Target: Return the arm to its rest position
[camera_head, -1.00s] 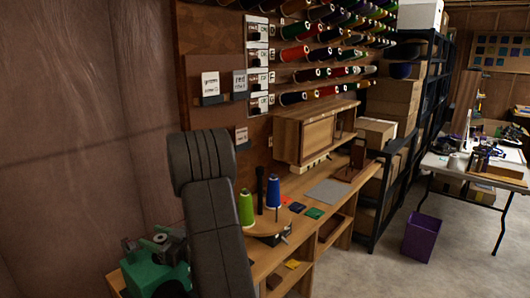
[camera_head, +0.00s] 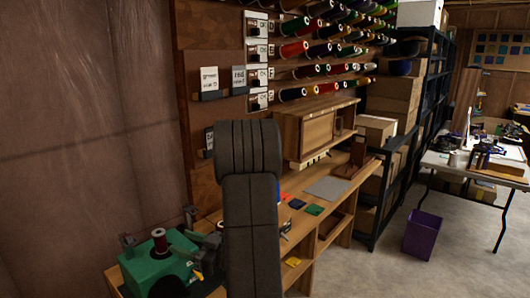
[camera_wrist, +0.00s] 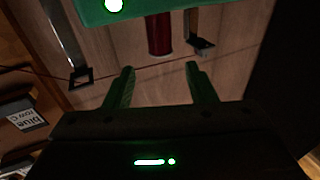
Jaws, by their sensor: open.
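My gripper (camera_wrist: 160,88) is open in the wrist view, with nothing between its two fingers. Beyond the fingertips, apart from them, is a dark red spool (camera_wrist: 159,36) by a green machine (camera_wrist: 150,8). The wrist view is turned over, with the green machine at the top. In the head view the red spool (camera_head: 160,241) stands upright on the green machine (camera_head: 155,270) at the bench's left end. My thick dark arm fills the lower middle of the head view, and I cannot make out the gripper clearly there.
A wooden cabinet (camera_head: 310,137) and rows of thread spools (camera_head: 325,50) are behind and above the bench. Small coloured squares (camera_head: 297,203) and a grey sheet (camera_head: 326,188) lie on the bench. A purple bin (camera_head: 422,235) stands on open floor at the right.

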